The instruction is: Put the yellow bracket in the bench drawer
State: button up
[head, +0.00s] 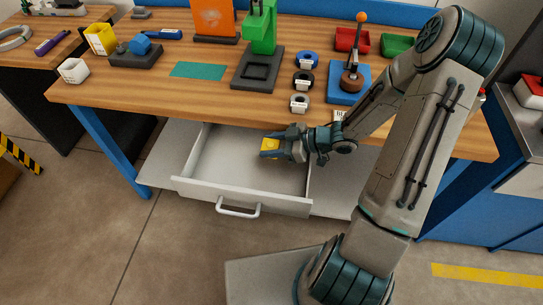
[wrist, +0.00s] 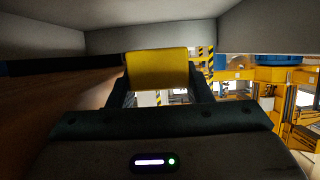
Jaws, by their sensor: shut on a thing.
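The yellow bracket (head: 269,146) is between the fingers of my gripper (head: 268,149), over the open bench drawer (head: 232,166). In the wrist view the yellow bracket (wrist: 157,69) shows as a flat yellow plate between the two dark fingers of my gripper (wrist: 160,88). My gripper is shut on it. The drawer is pulled out below the bench top, with pale walls and a white handle (head: 238,208) at its front. No other thing shows inside it. I cannot tell whether the bracket touches the drawer floor.
The wooden bench top (head: 200,100) overhangs the back of the drawer. A blue bench leg (head: 112,155) is left of the drawer.

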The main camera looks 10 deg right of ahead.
jog(key=shift+f+b, duration=2.05)
jog(key=shift+b, duration=0.15)
jog(key=shift+r, duration=0.1)
jog(key=shift+f, duration=0.6)
jog(key=o, duration=1.2)
